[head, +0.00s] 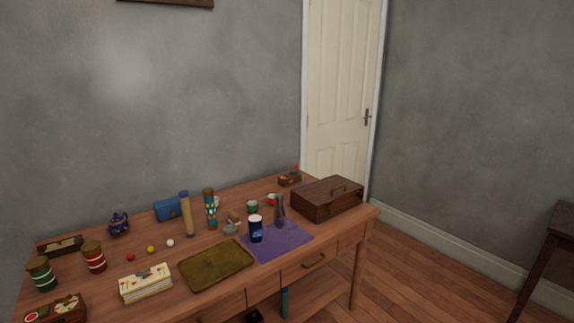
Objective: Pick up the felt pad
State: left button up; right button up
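A flat purple pad (283,241), which looks like the felt pad, lies on the wooden table near its front edge, right of centre. A dark blue cup (256,234) stands on its left part. A dark grey slender vase (280,211) stands at its back edge, and I cannot tell whether it is on the pad. The cup and vase hide small parts of the pad. Neither of my grippers is in view.
The table (337,235) also holds an olive-brown tray (215,265) left of the pad, a brown wooden case (327,199) to the right, a card box (146,284), a blue teapot (119,224) and several canisters and small balls. A closed drawer is below the pad.

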aim_at(234, 219)
jog(key=z, duration=0.65)
jog(key=i, duration=1.3)
jog(key=u, duration=0.2)
